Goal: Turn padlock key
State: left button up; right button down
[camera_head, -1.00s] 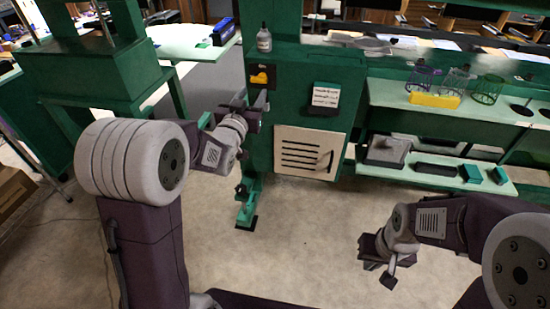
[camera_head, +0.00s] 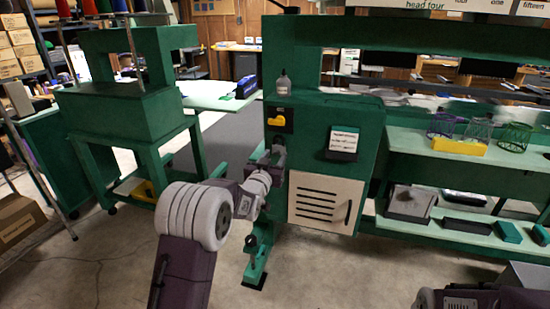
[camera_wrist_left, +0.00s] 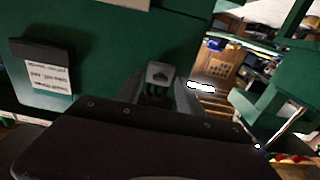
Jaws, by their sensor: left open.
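My left gripper (camera_head: 275,155) is at the left front edge of the green cabinet, just below a yellow knob (camera_head: 277,121) on a black plate. In the left wrist view, its two fingers (camera_wrist_left: 160,98) stand apart. A small grey block (camera_wrist_left: 159,73) with a dark mark shows between them against the green cabinet face. It may be the padlock, but I cannot tell, nor whether the fingers touch it. I cannot make out a key. My right gripper is out of view; only part of my right arm shows at bottom right.
The green cabinet (camera_head: 315,110) carries a bottle (camera_head: 284,84), a white notice (camera_head: 343,143) and a slotted pale panel (camera_head: 323,203). It also has a green foot (camera_head: 260,262). Shelves with wire baskets (camera_head: 480,130) stand to its right. A green machine stand (camera_head: 125,95) is at left.

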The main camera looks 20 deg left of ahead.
pick_arm(q)
jog(key=shift+w, duration=0.35)
grip_shut()
